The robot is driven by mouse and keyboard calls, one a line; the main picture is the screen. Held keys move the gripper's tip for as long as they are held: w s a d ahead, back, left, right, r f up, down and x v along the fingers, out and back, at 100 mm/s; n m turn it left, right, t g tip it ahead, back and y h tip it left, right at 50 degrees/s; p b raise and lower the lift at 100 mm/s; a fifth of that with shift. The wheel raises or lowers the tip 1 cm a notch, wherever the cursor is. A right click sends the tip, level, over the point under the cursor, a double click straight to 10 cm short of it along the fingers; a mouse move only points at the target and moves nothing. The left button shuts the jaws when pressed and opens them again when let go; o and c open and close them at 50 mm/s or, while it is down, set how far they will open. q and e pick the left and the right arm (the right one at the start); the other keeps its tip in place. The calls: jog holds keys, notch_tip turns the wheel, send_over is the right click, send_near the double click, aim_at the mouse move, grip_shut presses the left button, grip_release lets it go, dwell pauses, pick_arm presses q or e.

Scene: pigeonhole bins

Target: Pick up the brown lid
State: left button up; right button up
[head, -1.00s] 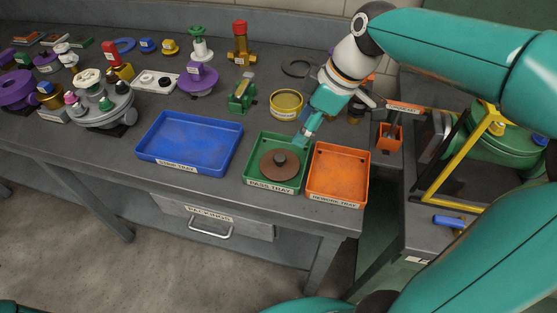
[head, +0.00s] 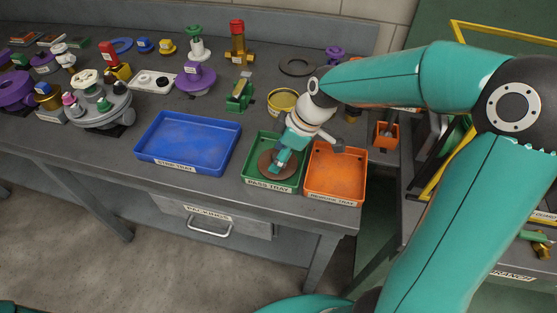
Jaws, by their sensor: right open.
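The brown lid (head: 266,163) is a round disc lying in the green pass tray (head: 270,185) on the workbench. Its dark centre knob is now hidden by my right gripper (head: 280,163). My right gripper is open, pointing down over the lid at its middle. I cannot tell whether the fingers touch the knob. My left gripper is not in view.
The blue tray (head: 188,142) stands to the left of the green tray, and the orange tray (head: 336,173) stands close on its right. A yellow tin (head: 282,101) is behind the arm. Several valve parts and a grey round fixture (head: 101,106) crowd the bench's left and back.

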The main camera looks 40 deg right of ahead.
grip_shut()
jog(key=shift+r, duration=0.1)
dwell(0.3)
